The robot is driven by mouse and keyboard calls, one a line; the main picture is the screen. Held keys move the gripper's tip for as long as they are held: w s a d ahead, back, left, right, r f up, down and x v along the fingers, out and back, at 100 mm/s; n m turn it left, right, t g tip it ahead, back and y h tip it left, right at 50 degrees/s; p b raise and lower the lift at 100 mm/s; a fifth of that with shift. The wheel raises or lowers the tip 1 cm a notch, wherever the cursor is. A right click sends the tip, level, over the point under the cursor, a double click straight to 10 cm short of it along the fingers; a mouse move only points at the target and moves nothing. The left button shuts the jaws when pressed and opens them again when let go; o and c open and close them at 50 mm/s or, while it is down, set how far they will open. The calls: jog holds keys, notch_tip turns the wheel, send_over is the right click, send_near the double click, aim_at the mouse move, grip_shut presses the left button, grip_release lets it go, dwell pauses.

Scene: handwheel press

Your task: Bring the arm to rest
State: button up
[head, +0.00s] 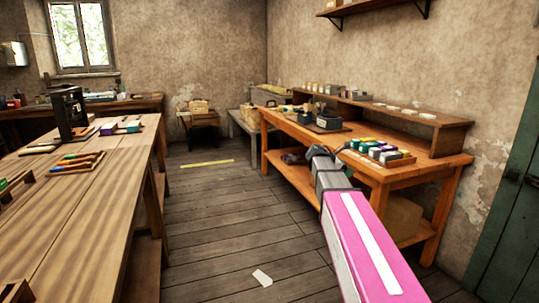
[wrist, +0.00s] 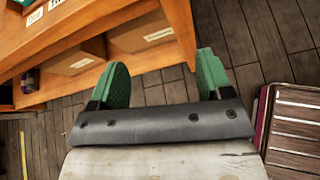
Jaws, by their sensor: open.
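My arm (head: 365,245), magenta and grey, reaches from the lower right of the head view toward the orange workbench (head: 275,118). Its far end is in front of the bench, and my gripper is too small there to make out. In the wrist view my gripper (wrist: 163,62) shows two green fingers spread wide apart, with nothing between them. Beyond the fingers are the floor and the lower part of an orange wooden bench (wrist: 45,50) with boxes on its shelf. A black press-like device (head: 70,113) stands on the left table, far from my arm.
The bench carries a tray of coloured blocks (head: 380,152) close to my arm, and a raised shelf (head: 440,123) with small items. A long wooden table (head: 90,195) fills the left. The plank floor between is clear except for a paper scrap (head: 262,278) and yellow strip (head: 207,163).

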jog(key=s+a+f+m+g+y, duration=0.1)
jog(key=s+a+f+m+y, duration=0.3)
jog(key=s+f+m, duration=0.3)
jog(key=s+a+f+m+g+y, duration=0.2)
jog(key=s+a+f+m+y, duration=0.2)
jog(key=s+f, duration=1)
notch_tip(320, 180, down, 3)
jog(key=a+m, duration=0.2)
jog(key=m, duration=0.1)
jog(key=shift+s+m, duration=0.25)
jog(key=shift+m, duration=0.05)
jog(key=s+a+f+m+y, duration=0.1)
jog(key=s, duration=0.1)
jog(key=s+a+f+m+g+y, duration=0.1)
jog(key=s+m, duration=0.1)
jog(key=s+a+f+m+y, duration=0.1)
jog(key=s+a+m, duration=0.1)
jog(key=s, duration=0.1)
jog(key=shift+f, duration=0.35)
jog(key=shift+c, duration=1.2)
jog(key=shift+w, duration=0.1)
